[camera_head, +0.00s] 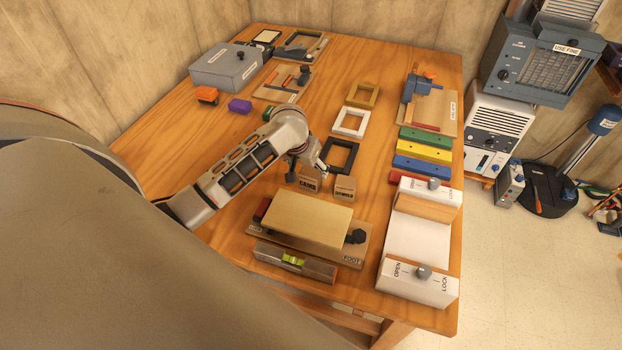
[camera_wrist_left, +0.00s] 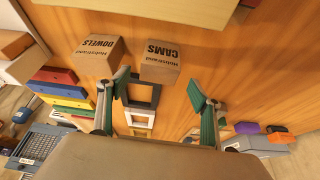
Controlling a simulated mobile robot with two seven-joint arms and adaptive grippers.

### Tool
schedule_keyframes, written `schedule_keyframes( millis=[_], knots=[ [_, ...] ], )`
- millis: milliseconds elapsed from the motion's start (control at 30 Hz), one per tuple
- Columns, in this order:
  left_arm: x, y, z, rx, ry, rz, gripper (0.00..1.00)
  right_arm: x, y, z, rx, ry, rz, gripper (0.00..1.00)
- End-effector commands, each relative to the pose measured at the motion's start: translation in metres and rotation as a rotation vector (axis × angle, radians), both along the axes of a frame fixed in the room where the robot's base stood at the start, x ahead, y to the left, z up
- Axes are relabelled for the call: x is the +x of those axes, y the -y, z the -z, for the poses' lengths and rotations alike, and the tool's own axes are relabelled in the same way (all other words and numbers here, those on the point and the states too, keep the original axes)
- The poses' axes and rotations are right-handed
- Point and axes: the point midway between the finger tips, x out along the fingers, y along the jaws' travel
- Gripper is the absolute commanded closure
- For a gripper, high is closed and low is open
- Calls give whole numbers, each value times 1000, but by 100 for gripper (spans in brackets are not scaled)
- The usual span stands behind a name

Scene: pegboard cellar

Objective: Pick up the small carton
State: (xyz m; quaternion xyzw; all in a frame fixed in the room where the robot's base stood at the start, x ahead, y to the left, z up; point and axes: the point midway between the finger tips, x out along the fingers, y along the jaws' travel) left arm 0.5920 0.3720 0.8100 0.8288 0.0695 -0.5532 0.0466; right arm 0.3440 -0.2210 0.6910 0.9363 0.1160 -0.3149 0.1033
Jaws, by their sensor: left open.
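Two small brown cartons stand side by side on the wooden table. The one marked CAMS (camera_head: 309,186) is on the left in the head view, and the one marked DOWELS (camera_head: 345,188) is on the right. My left gripper (camera_head: 308,174) is just behind and above them, partly hiding the CAMS carton. In the left wrist view my left gripper (camera_wrist_left: 160,98) is open and empty. There the CAMS carton (camera_wrist_left: 160,63) lies beyond the gap between the fingertips, and the DOWELS carton (camera_wrist_left: 96,57) lies left of it. My right gripper is not in view.
A dark frame (camera_head: 340,156) lies close behind the cartons, with white (camera_head: 350,122) and tan (camera_head: 362,95) frames beyond. A board-topped fixture (camera_head: 300,216) stands in front. A white lock fixture (camera_head: 418,240) is at the right. Bare table lies left of my gripper.

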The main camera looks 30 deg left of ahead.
Motion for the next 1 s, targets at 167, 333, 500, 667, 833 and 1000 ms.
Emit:
schedule_keyframes(
  millis=[167, 333, 500, 667, 833, 1000],
  knots=[
    [9, 0, 26, 0, -4, 0, 35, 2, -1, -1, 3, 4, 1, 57],
    [15, -1, 38, 0, -1, 0, 35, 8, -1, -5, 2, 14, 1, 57],
    [16, -1, 40, 0, -1, 1, 35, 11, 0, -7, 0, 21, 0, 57],
    [16, -1, 40, 0, -1, 1, 59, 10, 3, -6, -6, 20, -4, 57],
    [16, -1, 39, 0, -1, 1, 79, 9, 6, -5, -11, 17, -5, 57],
    [16, -1, 39, 0, -1, 1, 79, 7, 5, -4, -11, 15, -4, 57]
  ],
)
